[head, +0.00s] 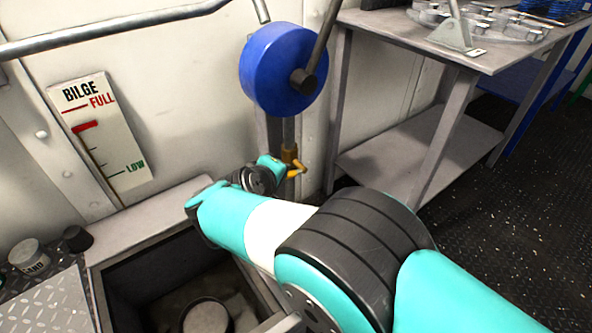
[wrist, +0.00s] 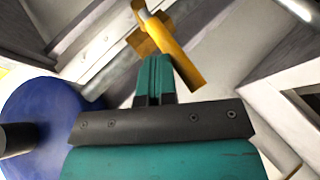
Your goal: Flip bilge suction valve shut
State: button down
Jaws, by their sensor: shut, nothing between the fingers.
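The bilge suction valve is a brass-yellow fitting (head: 289,153) on the grey pipe below the blue drum in the head view. Its yellow lever (head: 297,170) sticks out at a slant to the pipe. In the wrist view the lever (wrist: 178,52) runs diagonally down to the right, just beyond my fingertips. My gripper (wrist: 155,62) is shut and empty, with its teal fingers together. The fingertips are right beside the lever; whether they touch it I cannot tell. In the head view my wrist partly hides the gripper, just left of the valve.
The blue drum (head: 276,70) with a dark hand lever is above the valve. A grey workbench (head: 440,40) stands to the right. An open bilge hatch (head: 150,235) lies below my arm. The bilge gauge (head: 100,135) is on the wall at left.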

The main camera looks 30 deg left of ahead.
jog(key=shift+s+a+f+b, duration=0.1)
jog(key=shift+s+f+b, duration=0.15)
jog(key=shift+f+b, duration=0.45)
jog(key=shift+s+f, duration=0.1)
jog(key=shift+f, duration=0.25)
jog(key=shift+r, duration=0.1)
jog(key=w+r+p+v, duration=0.1)
jog(key=p+v, duration=0.5)
jog(key=v, duration=0.6)
jog(key=shift+s+r, duration=0.2)
jog(key=shift+r, duration=0.2)
